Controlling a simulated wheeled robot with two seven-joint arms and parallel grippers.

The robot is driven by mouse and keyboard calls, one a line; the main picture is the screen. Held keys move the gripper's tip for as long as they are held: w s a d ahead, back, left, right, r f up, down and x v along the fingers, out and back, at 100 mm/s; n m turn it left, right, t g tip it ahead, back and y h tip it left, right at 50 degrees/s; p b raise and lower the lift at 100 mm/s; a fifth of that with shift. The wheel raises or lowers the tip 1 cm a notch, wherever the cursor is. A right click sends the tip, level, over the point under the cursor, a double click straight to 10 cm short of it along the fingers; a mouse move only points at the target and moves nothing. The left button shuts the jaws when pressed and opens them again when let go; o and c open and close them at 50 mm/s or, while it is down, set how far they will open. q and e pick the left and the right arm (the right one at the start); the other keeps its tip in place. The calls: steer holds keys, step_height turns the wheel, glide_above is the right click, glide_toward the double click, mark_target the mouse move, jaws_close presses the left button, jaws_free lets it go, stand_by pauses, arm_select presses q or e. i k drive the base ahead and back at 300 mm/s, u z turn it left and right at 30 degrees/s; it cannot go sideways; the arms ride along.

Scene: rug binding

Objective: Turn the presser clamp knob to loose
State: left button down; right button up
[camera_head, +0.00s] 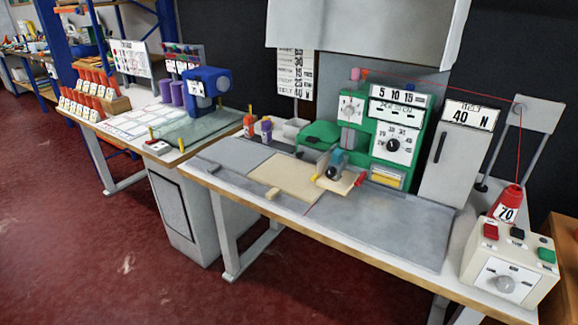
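The green binding machine (320,131) stands at the back of the grey worktable (390,226). It has a small white dial (351,106) at its upper left and a larger white dial (396,144) with numbers around it on its front. A dark round knob (333,173) on a blue-grey bracket sits low in front of the machine, above a beige piece (285,177). I cannot tell for sure which of these is the presser clamp knob, and any loose mark is too small to read. Neither of my grippers shows in the view.
A cream control box (507,267) with buttons and a grey knob stands at the right end, with a red cone marked 70 (507,207) behind it. A grey cabinet (454,155) stands right of the machine.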

mark_target(331, 171)
steer(key=u, duration=0.15)
steer(key=i, duration=0.9)
steer(key=z, duration=0.3)
